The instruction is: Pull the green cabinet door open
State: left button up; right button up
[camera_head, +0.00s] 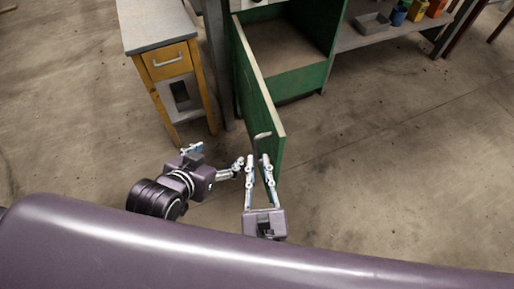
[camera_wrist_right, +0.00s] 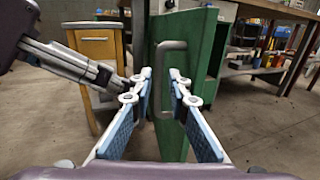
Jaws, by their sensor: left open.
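The green cabinet (camera_head: 302,80) stands at the top of the head view, and its interior shows. Its green door (camera_head: 257,90) is swung well out toward me. The pale handle (camera_head: 262,135) is near the door's free edge; the wrist view shows it as a grey bar handle (camera_wrist_right: 171,62). My right gripper (camera_head: 257,160) is open and empty below the door's free end, its fingers pointing at the handle. In the wrist view the handle is beyond and between its fingertips. My left gripper (camera_head: 239,168) is open beside it, left of the door, pointing right.
A grey-topped stand with a yellow drawer (camera_head: 168,62) is left of the door. A workbench shelf (camera_head: 388,34) with a grey tray (camera_head: 372,22) and coloured bins (camera_head: 417,10) is at upper right. The floor right of the door is clear.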

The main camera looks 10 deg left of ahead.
jog(key=v, duration=0.5)
jog(key=shift+s+d, duration=0.1)
jog(key=shift+s, duration=0.3)
